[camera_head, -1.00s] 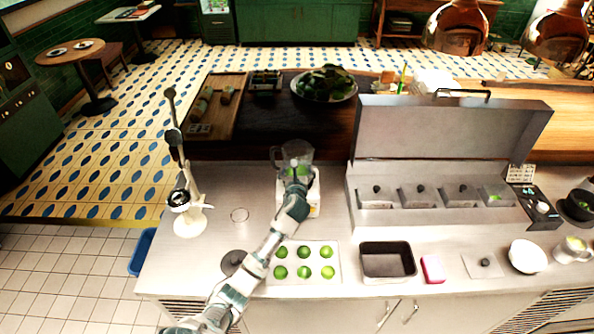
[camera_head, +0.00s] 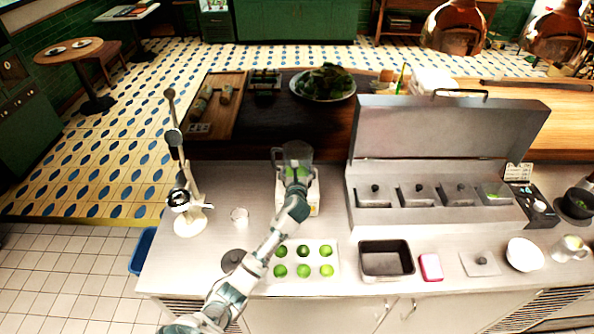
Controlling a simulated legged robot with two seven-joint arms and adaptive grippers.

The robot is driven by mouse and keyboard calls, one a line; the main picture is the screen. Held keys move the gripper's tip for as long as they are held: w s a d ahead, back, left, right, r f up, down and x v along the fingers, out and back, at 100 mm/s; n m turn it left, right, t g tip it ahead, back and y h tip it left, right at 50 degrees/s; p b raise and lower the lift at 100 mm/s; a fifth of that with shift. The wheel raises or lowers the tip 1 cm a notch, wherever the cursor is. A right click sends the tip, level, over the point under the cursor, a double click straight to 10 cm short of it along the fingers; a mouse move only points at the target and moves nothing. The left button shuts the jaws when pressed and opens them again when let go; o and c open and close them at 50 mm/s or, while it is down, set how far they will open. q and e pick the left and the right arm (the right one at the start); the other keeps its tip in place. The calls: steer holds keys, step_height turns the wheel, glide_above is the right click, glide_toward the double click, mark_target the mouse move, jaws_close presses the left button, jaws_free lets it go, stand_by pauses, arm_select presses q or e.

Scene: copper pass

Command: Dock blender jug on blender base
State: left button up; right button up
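The clear blender jug (camera_head: 298,150) stands upright at the back of the steel counter, its handle to the left and some green inside. It appears on or just above the white blender base (camera_head: 314,199); whether it is seated I cannot tell, since my arm covers the joint between them. My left gripper (camera_head: 296,177) is at the near side of the jug's lower part. Its fingers are too small and overlapped to show whether they grip. My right gripper is not in view.
A tray of limes (camera_head: 323,251) lies in front of the base. A white citrus press (camera_head: 187,205) and a small glass (camera_head: 239,217) stand to the left. A lidded steel topping station (camera_head: 440,215) stands close on the right. A dark round lid (camera_head: 233,261) lies near my forearm.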

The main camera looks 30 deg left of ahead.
arm_select(q)
steer(key=shift+f, duration=0.2)
steer(key=o, duration=1.4)
steer(key=shift+f, duration=0.1)
steer(key=p+v, duration=0.2)
steer(key=shift+s+d+r+p, duration=0.15)
steer(key=shift+s+r+p, duration=0.05)
steer(key=shift+s+p, duration=0.1)
steer(key=p+v, duration=0.5)
steer(key=v, duration=0.3)
steer(key=shift+s+d, duration=0.1)
steer(key=shift+s, duration=0.1)
